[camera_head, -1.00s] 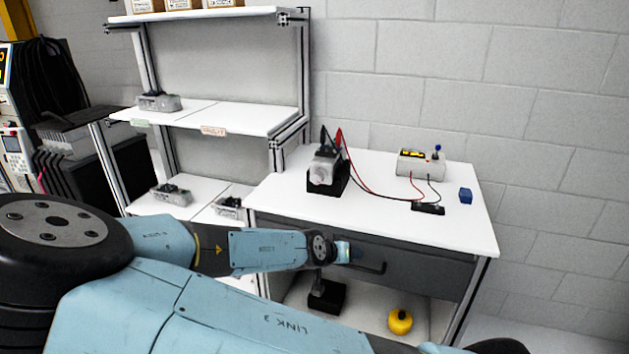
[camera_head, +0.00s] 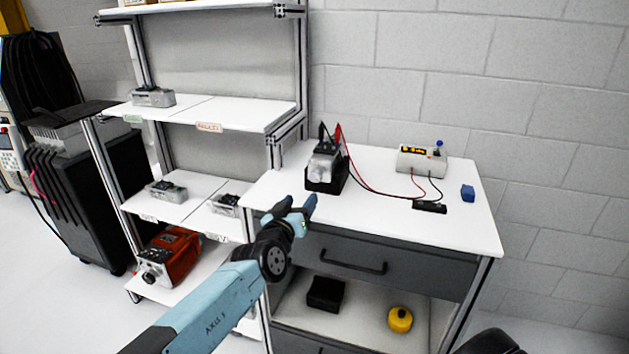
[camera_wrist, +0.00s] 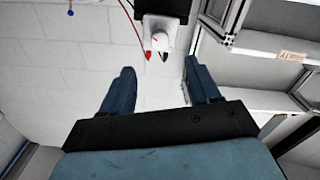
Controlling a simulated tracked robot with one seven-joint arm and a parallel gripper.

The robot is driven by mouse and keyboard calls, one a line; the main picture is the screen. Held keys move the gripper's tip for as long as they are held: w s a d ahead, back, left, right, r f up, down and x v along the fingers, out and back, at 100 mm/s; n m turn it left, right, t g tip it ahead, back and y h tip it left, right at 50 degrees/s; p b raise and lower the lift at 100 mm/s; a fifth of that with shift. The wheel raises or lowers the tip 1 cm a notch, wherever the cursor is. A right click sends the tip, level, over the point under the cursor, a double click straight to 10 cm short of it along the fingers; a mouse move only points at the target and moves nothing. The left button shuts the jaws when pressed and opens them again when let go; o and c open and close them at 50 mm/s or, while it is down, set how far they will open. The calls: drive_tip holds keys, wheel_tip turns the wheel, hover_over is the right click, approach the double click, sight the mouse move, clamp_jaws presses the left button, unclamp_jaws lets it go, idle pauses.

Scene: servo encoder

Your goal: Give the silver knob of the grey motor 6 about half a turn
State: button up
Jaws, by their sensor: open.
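The grey motor (camera_head: 325,166) sits in a black holder (camera_head: 325,184) on the white table, with a black and a red clip at its back. In the wrist view the motor (camera_wrist: 160,25) is at the top centre, with a pale round knob (camera_wrist: 156,41) that carries a red mark. My gripper (camera_head: 297,203) is near the table's front left edge, to the lower left of the motor. In the wrist view my gripper (camera_wrist: 158,80) is open and empty, its fingers apart and clear of the motor. The number on the motor cannot be read.
A meter box (camera_head: 421,160), a small black block (camera_head: 429,207) and a blue block (camera_head: 467,193) stand right of the motor. Red and black wires cross the table. A shelf rack (camera_head: 200,113) stands at the left. Drawers with a handle (camera_head: 352,266) are below the tabletop.

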sight(315, 179)
drive_tip(key=x, duration=1.2)
drive_tip(key=shift+f, duration=0.1)
drive_tip(key=shift+c, duration=0.2)
drive_tip(key=c, duration=1)
drive_tip(key=shift+n, duration=0.4)
